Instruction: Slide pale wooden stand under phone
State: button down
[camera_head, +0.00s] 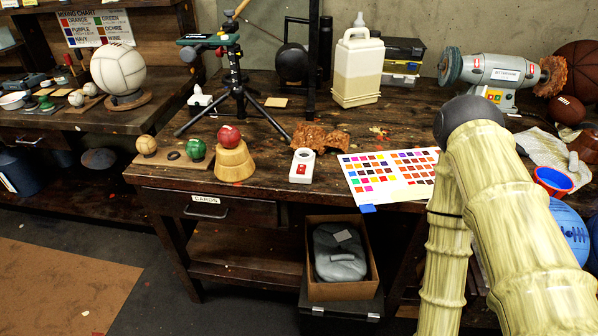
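The pale wooden stand (234,162) is a stepped, rounded block near the front edge of the middle bench. A small red ball (229,136) sits on top of it. A dark, flat item with green parts (208,39) is held level on top of a black tripod (236,82) behind the stand. It may be the phone, but I cannot tell for sure. The stand is in front of the tripod's legs, not directly below that item in the picture. My arm shows at the right; my gripper is not in view.
Left of the stand, a small board (172,156) holds tan and green balls. To its right are a brown rough piece (320,138), a white device (301,166) and a colour chart (390,174). A white jug (357,70) stands behind.

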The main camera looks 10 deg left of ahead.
aim_at(235, 164)
jog(key=z, duration=1)
jog(key=k, duration=1.55)
jog(key=u, duration=1.95)
jog(key=i, duration=0.5)
